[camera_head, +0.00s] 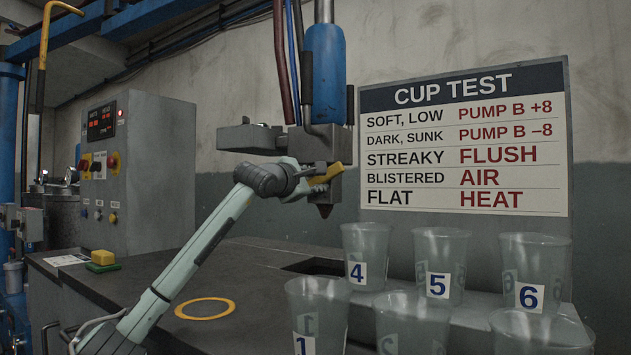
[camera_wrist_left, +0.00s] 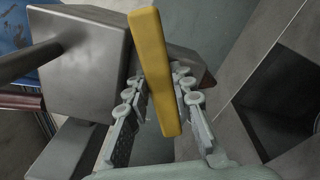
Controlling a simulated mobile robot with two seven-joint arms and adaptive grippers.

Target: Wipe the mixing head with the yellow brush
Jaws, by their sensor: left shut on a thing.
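The mixing head (camera_head: 312,146) is a grey metal block with a dark conical nozzle, hanging below a blue cylinder. My left gripper (camera_head: 318,183) is raised beside the lower part of the head. It is shut on the yellow brush (camera_head: 327,174), which lies close to the block just above the nozzle. In the left wrist view the yellow brush (camera_wrist_left: 153,70) stands long between the fingers (camera_wrist_left: 160,95), with the grey head (camera_wrist_left: 85,60) behind it. I cannot tell whether the brush touches the head. My right gripper is not in view.
Several numbered clear cups (camera_head: 440,265) stand at the right of the dark bench. A yellow ring (camera_head: 205,308) and a yellow-green block (camera_head: 103,260) lie at the left. A square opening (camera_head: 315,267) lies below the nozzle. A control cabinet (camera_head: 150,175) and a sign (camera_head: 465,140) stand behind.

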